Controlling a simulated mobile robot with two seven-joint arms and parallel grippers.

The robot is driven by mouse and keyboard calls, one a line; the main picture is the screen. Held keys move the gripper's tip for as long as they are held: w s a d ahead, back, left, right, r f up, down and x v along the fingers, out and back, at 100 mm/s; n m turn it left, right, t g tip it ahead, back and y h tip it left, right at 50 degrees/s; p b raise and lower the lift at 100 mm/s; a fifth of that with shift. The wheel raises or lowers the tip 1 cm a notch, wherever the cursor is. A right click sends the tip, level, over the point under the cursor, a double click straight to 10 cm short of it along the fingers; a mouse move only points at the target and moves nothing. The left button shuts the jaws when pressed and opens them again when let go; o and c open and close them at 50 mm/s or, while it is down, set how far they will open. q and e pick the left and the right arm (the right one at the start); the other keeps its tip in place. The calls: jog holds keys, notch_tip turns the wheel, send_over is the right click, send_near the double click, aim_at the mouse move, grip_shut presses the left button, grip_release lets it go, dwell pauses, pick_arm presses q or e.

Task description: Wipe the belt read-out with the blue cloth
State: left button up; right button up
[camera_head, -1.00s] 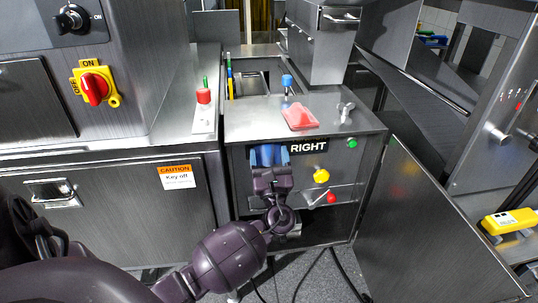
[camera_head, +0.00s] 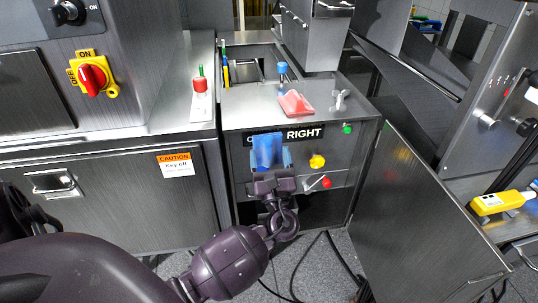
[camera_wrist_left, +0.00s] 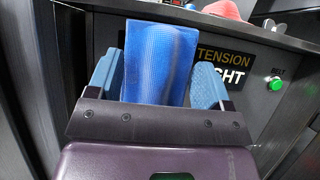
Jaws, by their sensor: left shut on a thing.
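The blue cloth (camera_head: 267,150) is held upright between the light-blue fingers of my left gripper (camera_head: 271,160), in front of the grey cabinet's front panel. It hides part of the black label ending in "RIGHT" (camera_head: 305,133); I cannot tell whether it touches the panel. In the left wrist view the cloth (camera_wrist_left: 160,62) stands between the shut fingers of the left gripper (camera_wrist_left: 155,85). A dark strip with red marks (camera_wrist_left: 176,3), perhaps the belt read-out, shows at the top edge there, partly cut off. My right gripper is not in view.
A yellow knob (camera_head: 317,161), a red-knobbed lever (camera_head: 326,182) and a green button (camera_head: 347,128) sit right of the gripper. A red cloth-like item (camera_head: 295,103) and a wing nut (camera_head: 340,98) are on the cabinet top. An open door panel (camera_head: 415,215) stands at right.

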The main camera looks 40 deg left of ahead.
pick_arm(q)
jog(key=shift+s+d+r+p, duration=0.1)
jog(key=shift+s+d+p, duration=0.25)
jog(key=shift+s+d, duration=0.75)
jog(key=shift+w+d, duration=0.1)
